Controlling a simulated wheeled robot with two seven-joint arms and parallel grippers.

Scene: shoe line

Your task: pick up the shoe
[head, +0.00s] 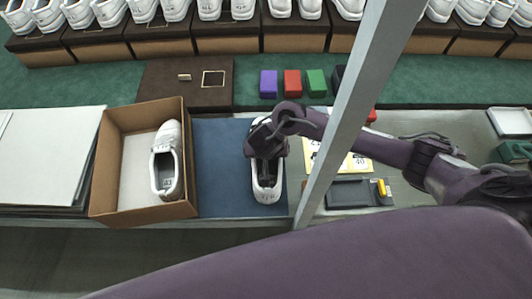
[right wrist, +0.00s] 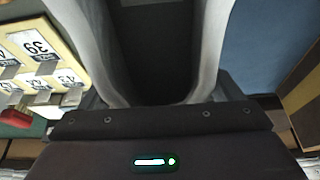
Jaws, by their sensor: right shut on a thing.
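A white shoe (head: 268,190) sits on the blue mat (head: 220,160), with its opening toward me. My right gripper (head: 267,150) is over the far part of this shoe and shut on it. In the right wrist view the shoe's pale sides (right wrist: 212,60) rise on both sides of its dark inside, close up against the gripper. The fingertips are hidden there. I cannot tell whether the shoe is lifted off the mat. A second white shoe (head: 166,165) lies in the open cardboard box (head: 143,210) to the left. My left gripper is not in view.
A grey post (head: 345,110) stands just right of the mat and crosses in front of my right arm. Yellow number cards (head: 355,163) and a dark tray (head: 350,194) lie right of it. Coloured blocks (head: 292,84) and a brown lid (head: 160,90) lie behind. Flat white sheets (head: 50,150) are stacked left.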

